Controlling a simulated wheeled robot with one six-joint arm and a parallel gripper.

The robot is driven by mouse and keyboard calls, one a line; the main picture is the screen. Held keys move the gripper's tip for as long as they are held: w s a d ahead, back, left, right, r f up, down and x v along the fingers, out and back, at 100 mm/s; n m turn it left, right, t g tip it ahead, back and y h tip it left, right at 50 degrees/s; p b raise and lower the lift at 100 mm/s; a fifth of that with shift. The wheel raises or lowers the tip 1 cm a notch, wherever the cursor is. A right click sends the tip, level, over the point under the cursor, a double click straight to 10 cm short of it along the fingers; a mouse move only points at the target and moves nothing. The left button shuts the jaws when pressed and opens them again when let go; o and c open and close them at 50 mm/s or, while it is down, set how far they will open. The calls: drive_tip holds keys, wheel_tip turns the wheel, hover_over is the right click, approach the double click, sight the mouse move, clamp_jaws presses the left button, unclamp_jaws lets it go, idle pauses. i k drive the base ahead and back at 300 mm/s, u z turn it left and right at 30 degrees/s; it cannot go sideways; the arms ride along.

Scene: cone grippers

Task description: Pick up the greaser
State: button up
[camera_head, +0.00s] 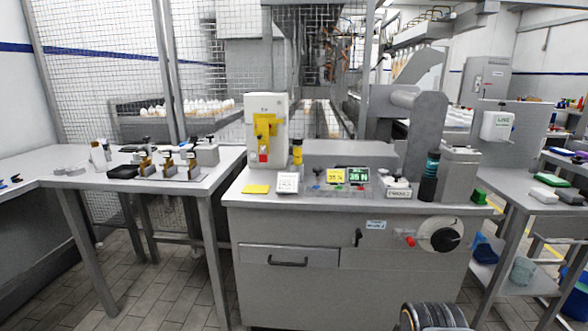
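No item is clearly readable as the greaser. A small yellow and black upright item (297,153) stands beside a white box unit with a yellow front (265,130). I cannot tell whether one of these is the greaser. My gripper is not visible; a dark ribbed part at the bottom edge looks like my own arm.
Small labelled boxes (397,188) and a yellow pad (255,189) lie on the bench. A left table (190,180) holds several small tools. A right shelf carries bins (522,270). A knob and dial (440,234) protrude from the bench front. Tiled floor (150,280) is clear at left.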

sight(296, 141)
drive_tip(key=z, duration=0.2)
drive_tip(key=k, duration=0.4)
drive_tip(key=u, duration=1.6)
drive_tip(key=i, duration=1.45)
drive_tip(key=z, duration=0.35)
